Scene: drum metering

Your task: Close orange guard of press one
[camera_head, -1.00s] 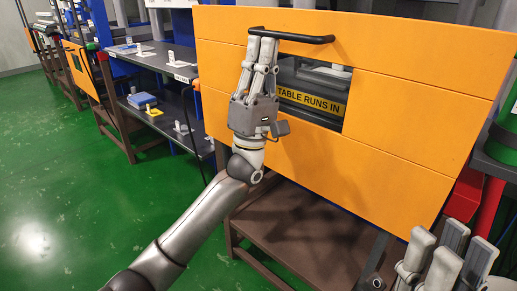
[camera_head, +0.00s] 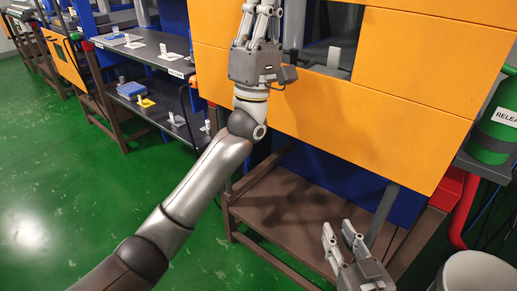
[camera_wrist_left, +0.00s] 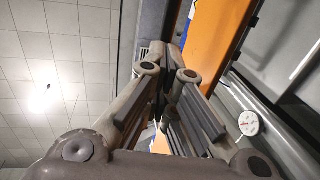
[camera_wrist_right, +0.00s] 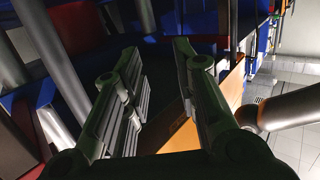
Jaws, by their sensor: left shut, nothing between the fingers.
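The orange guard (camera_head: 400,110) is a broad paneled plate with a window opening at the front of the press. It also shows in the left wrist view (camera_wrist_left: 215,42). Its handle is not in sight in the head view. My left gripper (camera_head: 262,8) is in front of the guard's upper left part, its fingertips at the picture's top edge. Its fingers are shut with nothing between them; they also show in the left wrist view (camera_wrist_left: 170,72). My right gripper (camera_head: 340,228) is open and empty, low in front of the table under the guard; its spread fingers fill the right wrist view (camera_wrist_right: 158,60).
A brown steel table (camera_head: 300,215) stands below the guard. A green cylinder (camera_head: 492,130) and a red pipe (camera_head: 463,212) are at the right. A white round container (camera_head: 478,272) is at the bottom right. Dark shelves (camera_head: 150,50) stand at the left. Green floor (camera_head: 70,150) is clear.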

